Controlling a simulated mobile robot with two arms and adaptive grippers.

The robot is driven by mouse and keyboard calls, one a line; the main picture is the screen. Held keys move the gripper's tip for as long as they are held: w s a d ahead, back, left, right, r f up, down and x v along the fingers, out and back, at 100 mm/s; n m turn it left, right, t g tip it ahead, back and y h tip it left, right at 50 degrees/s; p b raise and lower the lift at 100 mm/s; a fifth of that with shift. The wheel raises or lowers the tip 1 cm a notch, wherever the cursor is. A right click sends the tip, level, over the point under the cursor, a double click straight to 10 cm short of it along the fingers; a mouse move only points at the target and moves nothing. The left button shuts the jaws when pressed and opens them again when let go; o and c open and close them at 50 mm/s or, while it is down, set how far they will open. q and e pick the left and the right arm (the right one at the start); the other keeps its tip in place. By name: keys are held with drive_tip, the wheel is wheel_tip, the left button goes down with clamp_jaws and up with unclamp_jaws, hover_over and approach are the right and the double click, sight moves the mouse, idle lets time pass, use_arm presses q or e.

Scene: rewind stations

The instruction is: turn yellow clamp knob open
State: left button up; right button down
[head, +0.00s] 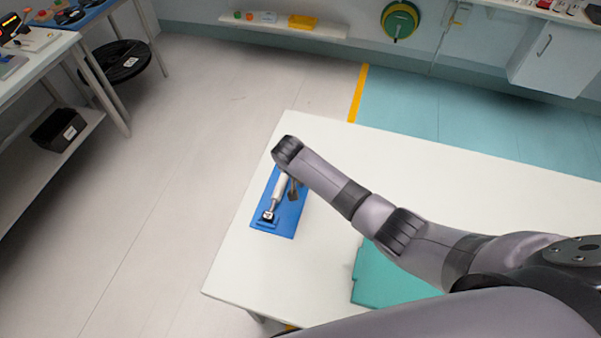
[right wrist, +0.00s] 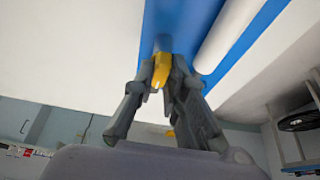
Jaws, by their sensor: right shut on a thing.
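The yellow clamp knob (right wrist: 161,70) shows in the right wrist view between the two fingers of my right gripper (right wrist: 163,75), which is shut on it. Behind it is the blue base plate (right wrist: 193,30) with a white cylinder (right wrist: 228,32) running alongside. In the head view the blue base plate (head: 288,221) lies on the white table, and the white cylinder (head: 280,187) lies along it. My right arm reaches over the plate's far end and hides the knob there. My left gripper is in neither view.
The white table (head: 240,265) has a teal mat or tray (head: 385,280), partly hidden under my right arm. The table's left edge is close to the blue plate. Side benches and a black round thing (head: 118,62) stand at the left, with open floor between.

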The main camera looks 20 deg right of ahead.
idle(0.3)
drive_tip(key=c, duration=1.6)
unclamp_jaws()
drive_tip(key=v, duration=1.2)
drive_tip(key=shift+d, duration=0.1)
